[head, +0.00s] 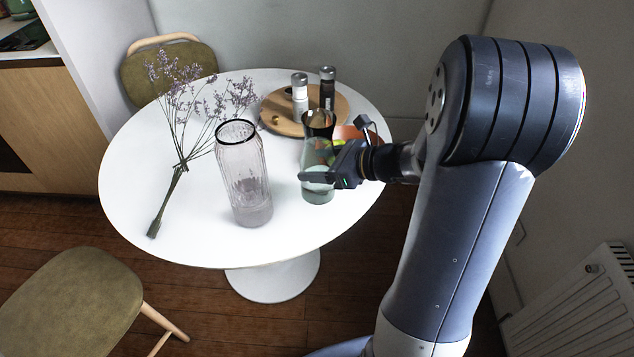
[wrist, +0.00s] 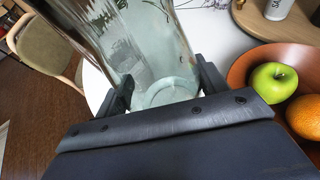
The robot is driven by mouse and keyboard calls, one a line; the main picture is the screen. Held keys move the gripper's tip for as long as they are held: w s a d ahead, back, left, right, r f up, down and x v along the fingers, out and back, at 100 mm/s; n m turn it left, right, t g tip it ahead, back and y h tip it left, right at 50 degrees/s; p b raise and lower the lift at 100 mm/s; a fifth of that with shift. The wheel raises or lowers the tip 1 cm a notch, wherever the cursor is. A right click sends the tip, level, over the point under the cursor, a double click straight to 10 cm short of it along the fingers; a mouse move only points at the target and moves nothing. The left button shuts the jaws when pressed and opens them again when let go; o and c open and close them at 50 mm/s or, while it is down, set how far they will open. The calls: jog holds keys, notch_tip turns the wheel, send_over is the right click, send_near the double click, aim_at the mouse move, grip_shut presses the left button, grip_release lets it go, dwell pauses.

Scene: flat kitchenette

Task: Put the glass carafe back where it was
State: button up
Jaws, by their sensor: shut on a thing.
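The glass carafe (head: 318,155) is clear glass with a dark rim, upright at the right side of the white round table (head: 130,200). My gripper (head: 320,177) is shut around its lower body from the right. In the wrist view the carafe (wrist: 155,50) stands between the two fingers of my gripper (wrist: 165,90). I cannot tell whether its base touches the table.
A round wooden board (head: 275,118) with two grinders is behind. A brown bowl (wrist: 245,68) holds a green apple (wrist: 273,83) and an orange (wrist: 305,117) close beside my gripper. The table's front is bare.

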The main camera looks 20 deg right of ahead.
jog(key=shift+f+b, duration=0.4)
jog(key=shift+f, duration=1.75)
jog(key=shift+f, duration=0.1)
jog(key=o, duration=1.6)
jog(key=shift+f, duration=0.1)
jog(key=shift+r, duration=0.2)
jog(key=shift+s+d+r, duration=0.15)
jog(key=shift+s+d, duration=0.05)
jog(key=shift+d, duration=0.1)
jog(key=p+v, duration=0.1)
jog(key=v, duration=1)
jog(key=shift+s, duration=0.2)
